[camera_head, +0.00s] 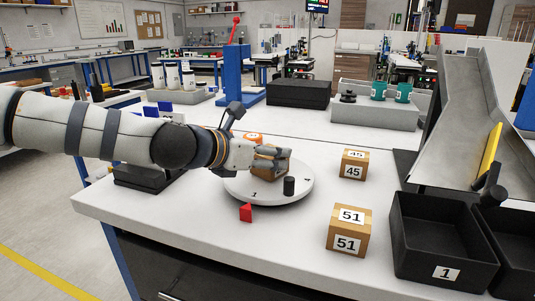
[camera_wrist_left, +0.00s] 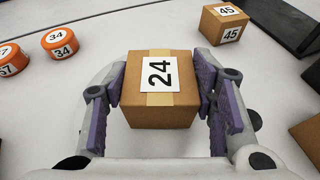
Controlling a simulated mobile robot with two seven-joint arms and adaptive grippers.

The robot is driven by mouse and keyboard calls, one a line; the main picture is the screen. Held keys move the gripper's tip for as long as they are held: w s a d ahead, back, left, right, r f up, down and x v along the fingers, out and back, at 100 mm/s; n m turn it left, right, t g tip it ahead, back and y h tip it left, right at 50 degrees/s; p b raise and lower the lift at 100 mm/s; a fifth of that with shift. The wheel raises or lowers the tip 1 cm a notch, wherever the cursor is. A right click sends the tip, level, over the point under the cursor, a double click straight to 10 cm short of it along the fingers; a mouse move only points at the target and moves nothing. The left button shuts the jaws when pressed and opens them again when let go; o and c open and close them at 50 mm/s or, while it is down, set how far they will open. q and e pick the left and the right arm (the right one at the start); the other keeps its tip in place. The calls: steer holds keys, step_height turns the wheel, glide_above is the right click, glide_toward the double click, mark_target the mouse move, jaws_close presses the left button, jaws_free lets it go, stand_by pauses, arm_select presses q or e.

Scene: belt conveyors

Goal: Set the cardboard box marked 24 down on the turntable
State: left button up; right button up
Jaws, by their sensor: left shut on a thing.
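The cardboard box marked 24 (camera_wrist_left: 160,88) is between the purple-padded fingers of my left gripper (camera_wrist_left: 162,105), which is shut on its sides, label facing the wrist camera. In the head view my left gripper (camera_head: 280,158) holds the box (camera_head: 266,164) over the white round turntable (camera_head: 256,193). Fingers partly hide the box there, and I cannot tell whether its underside touches the disc. My right gripper is not in view.
Box 45 (camera_head: 354,164) and box 51 (camera_head: 349,229) stand right of the turntable. A red wedge (camera_head: 246,212) lies in front of it. An orange can marked 34 (camera_wrist_left: 60,42) is behind the gripper. Black bin 1 (camera_head: 445,241) and a metal chute (camera_head: 455,120) are at right.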

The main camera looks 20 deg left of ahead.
arm_select(q)
steer(key=shift+f, duration=0.1)
steer(key=o, duration=0.8)
steer(key=shift+f, duration=0.15)
steer(key=o, duration=0.4)
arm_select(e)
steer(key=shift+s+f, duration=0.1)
arm_select(q)
steer(key=shift+r, duration=0.35)
steer(key=p+v, duration=0.2)
steer(key=v, duration=1)
steer(key=shift+p, duration=0.4)
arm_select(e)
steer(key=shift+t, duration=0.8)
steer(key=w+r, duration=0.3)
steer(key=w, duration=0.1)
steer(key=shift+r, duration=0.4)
